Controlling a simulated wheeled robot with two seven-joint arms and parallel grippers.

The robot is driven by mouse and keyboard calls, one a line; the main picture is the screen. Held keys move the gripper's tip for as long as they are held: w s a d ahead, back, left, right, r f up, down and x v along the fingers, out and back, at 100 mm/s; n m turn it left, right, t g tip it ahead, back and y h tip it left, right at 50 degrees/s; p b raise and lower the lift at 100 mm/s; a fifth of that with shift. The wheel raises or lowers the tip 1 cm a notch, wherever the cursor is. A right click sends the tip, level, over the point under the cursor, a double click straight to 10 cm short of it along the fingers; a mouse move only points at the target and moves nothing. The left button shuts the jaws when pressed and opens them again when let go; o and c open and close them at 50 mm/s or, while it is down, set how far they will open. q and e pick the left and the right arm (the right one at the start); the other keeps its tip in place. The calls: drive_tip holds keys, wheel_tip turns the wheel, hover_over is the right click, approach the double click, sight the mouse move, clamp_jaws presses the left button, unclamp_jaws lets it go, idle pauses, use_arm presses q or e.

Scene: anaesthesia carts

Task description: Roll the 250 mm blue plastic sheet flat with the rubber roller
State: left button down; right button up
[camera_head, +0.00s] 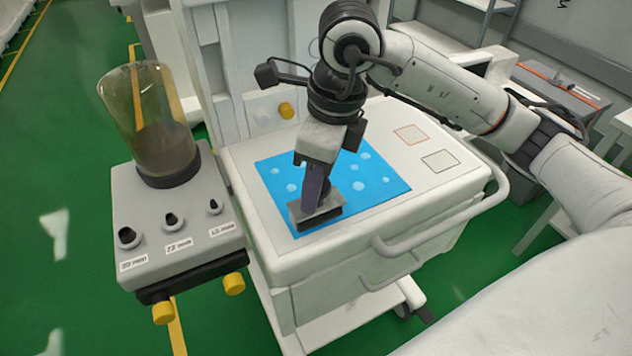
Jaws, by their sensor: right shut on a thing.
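The blue plastic sheet (378,192) lies on the white top of the cart. Several pale, roundish spots show on it, like bubbles. My right arm reaches in from the right, and my right gripper (318,197) points down over the sheet's front left part. It is shut on the rubber roller (317,212), a dark block-like body with a grey top plate. The roller is at the sheet near its front edge; I cannot tell whether it presses on it. The roller and gripper hide part of the sheet. My left gripper is not in view.
A grey unit with a clear cylinder (150,110), several black knobs and yellow knobs (163,312) stands left of the cart. Two outlined squares (411,135) mark the bare cart top (450,185) at right. A white handle (440,235) runs along the cart's front right corner.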

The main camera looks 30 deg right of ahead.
idle(0.6)
drive_tip(key=shift+w, duration=0.9)
drive_tip(key=shift+w+d+b, duration=0.15)
drive_tip(key=shift+w+b, duration=0.3)
drive_tip(key=shift+w, duration=1.7)
drive_tip(key=shift+w+d, duration=0.15)
drive_tip(key=shift+w, duration=3.2)
drive_tip(key=shift+w+p, duration=0.1)
drive_tip(key=shift+p, duration=0.2)
drive_tip(key=shift+w+d+p, duration=0.15)
drive_tip(key=shift+w+p, duration=0.25)
drive_tip(key=shift+w, duration=1.6)
